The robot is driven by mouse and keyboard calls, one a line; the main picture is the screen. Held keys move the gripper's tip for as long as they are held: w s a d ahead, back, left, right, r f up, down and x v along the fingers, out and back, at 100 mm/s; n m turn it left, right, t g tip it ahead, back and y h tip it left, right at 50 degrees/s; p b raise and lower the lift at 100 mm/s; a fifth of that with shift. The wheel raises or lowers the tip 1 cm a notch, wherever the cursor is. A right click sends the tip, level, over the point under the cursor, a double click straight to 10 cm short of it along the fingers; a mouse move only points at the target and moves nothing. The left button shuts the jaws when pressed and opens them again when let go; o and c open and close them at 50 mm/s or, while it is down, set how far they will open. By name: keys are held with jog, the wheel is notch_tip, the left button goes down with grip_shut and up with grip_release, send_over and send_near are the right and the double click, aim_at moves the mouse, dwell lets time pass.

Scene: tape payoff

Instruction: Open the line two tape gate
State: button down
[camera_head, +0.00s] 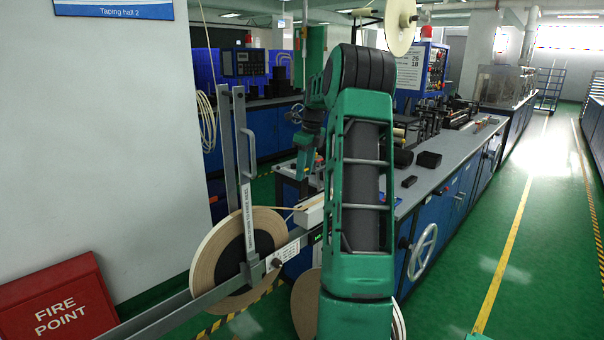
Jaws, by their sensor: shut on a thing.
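A grey metal bar frame (180,314), which looks like the tape gate, runs from the lower left up to the right in front of the bench. Two uprights (228,150) rise from it, one with a narrow printed label. A large tan tape reel (213,263) with a dark hub stands at the frame. My gripper (302,172) is small, left of my upper arm and above a white box (312,211). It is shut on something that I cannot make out.
A red fire point box (58,302) stands at the lower left by the white wall. The blue bench (455,205) with a handwheel (422,252) runs along the right. The green aisle (540,250) with yellow lines is clear.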

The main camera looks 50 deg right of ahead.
jog(key=shift+w, duration=0.15)
jog(key=c, duration=1.3)
grip_release()
jog(key=shift+r, duration=0.1)
notch_tip(320, 180, up, 10)
jog(key=s, duration=0.1)
jog(key=shift+s+r, duration=0.2)
jog(key=shift+s, duration=0.2)
